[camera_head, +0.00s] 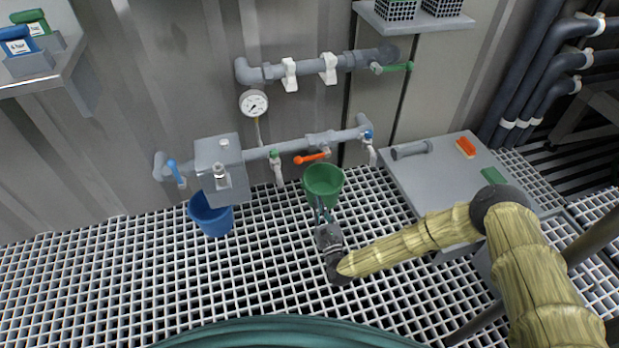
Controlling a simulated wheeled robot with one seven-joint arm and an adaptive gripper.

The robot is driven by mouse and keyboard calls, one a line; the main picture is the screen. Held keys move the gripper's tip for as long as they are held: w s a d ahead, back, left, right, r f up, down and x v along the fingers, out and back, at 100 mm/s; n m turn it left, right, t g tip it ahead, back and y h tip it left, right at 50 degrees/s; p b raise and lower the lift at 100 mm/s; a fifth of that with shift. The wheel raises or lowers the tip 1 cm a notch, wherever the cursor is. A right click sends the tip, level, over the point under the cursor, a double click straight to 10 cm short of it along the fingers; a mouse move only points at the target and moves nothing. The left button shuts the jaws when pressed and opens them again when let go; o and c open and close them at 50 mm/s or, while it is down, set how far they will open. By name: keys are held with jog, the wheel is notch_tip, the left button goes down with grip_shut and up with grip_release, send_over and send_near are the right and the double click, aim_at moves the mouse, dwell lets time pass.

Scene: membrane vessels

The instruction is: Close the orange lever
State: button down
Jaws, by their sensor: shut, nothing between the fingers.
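The orange lever (312,158) sits on the lower grey pipe, just above the green bucket. It lies nearly in line with the pipe, tilted slightly, its right end at the valve body. My gripper (321,209) is in front of and below the lever, apart from it in the picture, with its fingers pointing up toward the wall. The fingertips overlap the front of the green bucket (323,180); I cannot tell whether they touch it. The fingers are shut with nothing seen between them.
A blue bucket (211,215) stands left under a grey box (221,165). Other small taps on the lower pipe are a green handle (274,154) and blue handles (176,171). A pressure gauge (254,103) is above. A grey table (450,185) stands right. The grating at left is clear.

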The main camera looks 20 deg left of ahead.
aim_at(313, 157)
jog(key=w+a+r+b, duration=0.5)
jog(key=w+r+b, duration=0.1)
jog(key=w, duration=0.2)
jog(key=shift+a+r, duration=0.15)
jog(key=shift+a, duration=0.1)
dwell(0.4)
jog(key=shift+w, duration=0.1)
